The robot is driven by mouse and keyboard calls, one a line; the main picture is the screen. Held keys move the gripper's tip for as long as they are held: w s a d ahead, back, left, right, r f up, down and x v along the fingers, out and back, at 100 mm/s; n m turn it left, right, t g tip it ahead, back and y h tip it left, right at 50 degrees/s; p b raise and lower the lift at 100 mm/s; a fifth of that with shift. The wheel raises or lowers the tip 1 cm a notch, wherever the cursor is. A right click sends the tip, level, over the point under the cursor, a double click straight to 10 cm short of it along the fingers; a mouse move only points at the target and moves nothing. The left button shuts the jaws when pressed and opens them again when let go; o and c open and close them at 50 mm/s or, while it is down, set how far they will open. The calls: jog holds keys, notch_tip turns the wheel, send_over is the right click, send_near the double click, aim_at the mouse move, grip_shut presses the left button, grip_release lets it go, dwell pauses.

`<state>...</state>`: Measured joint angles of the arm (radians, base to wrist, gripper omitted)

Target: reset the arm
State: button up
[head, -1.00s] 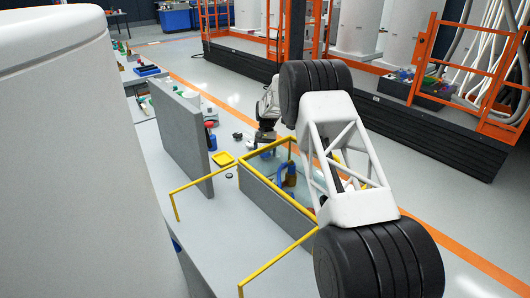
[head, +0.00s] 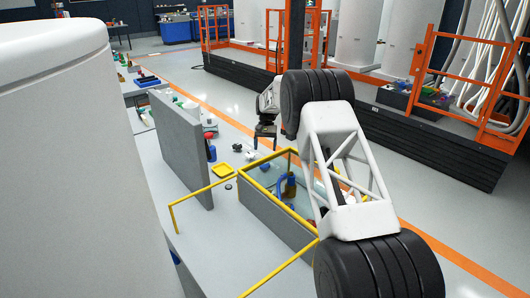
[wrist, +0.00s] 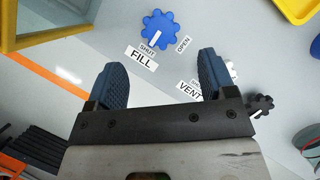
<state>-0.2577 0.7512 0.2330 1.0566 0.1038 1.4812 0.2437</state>
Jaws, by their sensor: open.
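My gripper (wrist: 160,82) is open and empty in the wrist view, its two dark blue ribbed pads wide apart. Beyond the pads, a blue lobed knob (wrist: 160,27) with a white pointer sits on the grey surface, between the labels SHUT, OPEN and FILL. A black lobed knob (wrist: 261,104) is to the right, beside a VENT label partly hidden by the right pad. In the head view my gripper (head: 265,143) hangs above the bench just behind the tank, small and partly unclear. Nothing is between the pads.
The yellow-rimmed glass tank (head: 265,186) holds a blue item and a brown bottle. A grey upright panel (head: 180,150) stands to its left. A yellow tray (head: 223,170) lies between them. Yellow rails (head: 205,190) edge the bench. Orange-railed platforms stand behind on the right.

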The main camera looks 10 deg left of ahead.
jog(key=shift+r, duration=0.15)
jog(key=s+d+r+t, duration=0.1)
jog(key=s+d+r, duration=0.45)
jog(key=r, duration=0.35)
jog(key=s+d+r+t, duration=0.1)
jog(key=s+d+r, duration=0.4)
jog(key=s+r, duration=0.25)
jog(key=s+d+r+t, duration=0.1)
jog(key=s+d+r, duration=0.35)
jog(key=s, duration=0.45)
jog(key=s+d+r+t, duration=0.1)
jog(key=s+d+r, duration=0.3)
jog(key=s+r, duration=0.3)
jog(key=s+d+t, duration=0.1)
jog(key=s+d, duration=0.2)
jog(key=s, duration=0.9)
jog(key=s+d+t, duration=0.1)
jog(key=s+d, duration=0.3)
jog(key=s, duration=0.7)
jog(key=s+d+f, duration=0.1)
jog(key=s+f, duration=0.2)
jog(key=s, duration=0.7)
jog(key=s+d+f+t, duration=0.1)
jog(key=s+d+f, duration=0.1)
jog(key=s, duration=0.7)
jog(key=shift+s+f, duration=0.4)
jog(key=shift+w+r, duration=0.1)
